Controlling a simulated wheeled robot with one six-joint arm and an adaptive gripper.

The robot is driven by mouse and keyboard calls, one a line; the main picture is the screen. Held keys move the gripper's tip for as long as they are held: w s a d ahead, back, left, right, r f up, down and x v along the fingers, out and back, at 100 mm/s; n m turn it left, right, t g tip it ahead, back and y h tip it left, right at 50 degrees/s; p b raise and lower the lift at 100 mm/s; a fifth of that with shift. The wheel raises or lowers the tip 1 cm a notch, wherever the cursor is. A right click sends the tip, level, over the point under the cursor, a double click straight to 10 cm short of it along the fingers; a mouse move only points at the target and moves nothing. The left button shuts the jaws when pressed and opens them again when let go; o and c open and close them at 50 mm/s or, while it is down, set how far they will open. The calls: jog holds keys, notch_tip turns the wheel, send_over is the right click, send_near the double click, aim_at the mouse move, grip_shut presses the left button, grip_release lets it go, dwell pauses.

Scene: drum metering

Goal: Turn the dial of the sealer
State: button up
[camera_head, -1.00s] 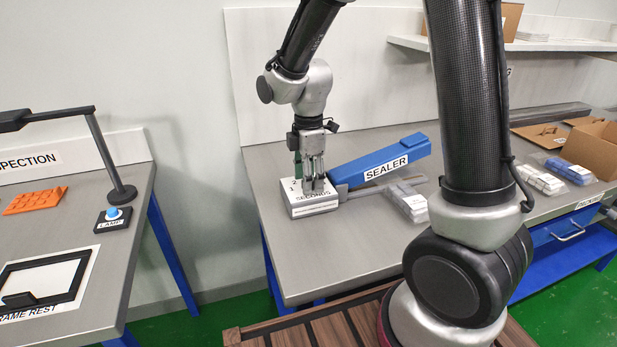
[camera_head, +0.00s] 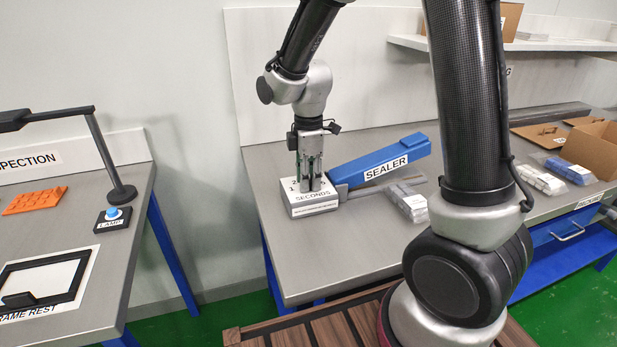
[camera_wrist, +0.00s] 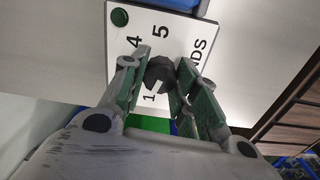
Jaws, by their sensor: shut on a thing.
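My gripper (camera_head: 311,185) points down over the box. In the wrist view, my gripper (camera_wrist: 161,78) has its green-padded fingers on either side of the dark dial knob (camera_wrist: 159,71) and is shut on it. The numbers 1, 4 and 5 show around the knob; others are hidden by the fingers. A green round spot (camera_wrist: 119,17) is at the box's corner.
White packs (camera_head: 409,202) lie right of the box, below the blue arm. An inspection bench with a lamp button (camera_head: 113,213) and an orange block (camera_head: 35,200) stands at left. A cardboard box (camera_head: 592,147) is at the far right. The bench front is clear.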

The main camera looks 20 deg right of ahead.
jog(key=m, duration=0.7)
jog(key=shift+m, duration=0.4)
jog(key=m, duration=0.6)
jog(key=shift+m, duration=0.4)
jog(key=o, duration=1)
jog(key=shift+o, duration=0.2)
notch_tip(320, 180, up, 12)
